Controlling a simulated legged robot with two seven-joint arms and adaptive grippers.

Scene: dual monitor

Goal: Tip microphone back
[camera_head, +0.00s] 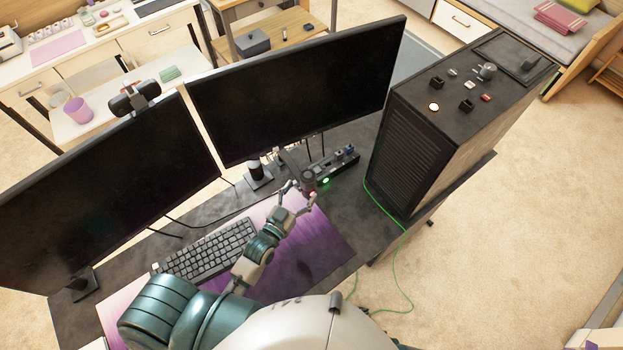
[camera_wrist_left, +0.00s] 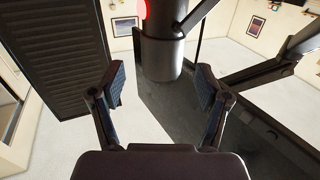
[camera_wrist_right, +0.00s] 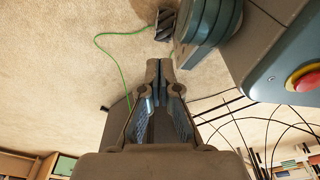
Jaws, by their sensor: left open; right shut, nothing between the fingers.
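The microphone (camera_head: 308,180) is a small dark cylinder with a reddish spot, at the far edge of the purple desk mat. In the left wrist view it is a grey upright cylinder (camera_wrist_left: 163,60) with a red disc at its top and dark bars joined to it. My left gripper (camera_head: 301,194) is open, close on the near side of the microphone. In the left wrist view its fingertips (camera_wrist_left: 161,88) are spread to either side below the cylinder, and no contact shows. My right gripper (camera_wrist_right: 159,75) is shut and empty in the right wrist view, over the floor.
Two black monitors (camera_head: 300,90) (camera_head: 110,190) stand behind the keyboard (camera_head: 207,250) and mat (camera_head: 300,245). A black PC tower (camera_head: 420,140) stands to the right with small items on top. A small box with a green light (camera_head: 326,181) sits beside the microphone. A green cable (camera_head: 402,250) hangs at right.

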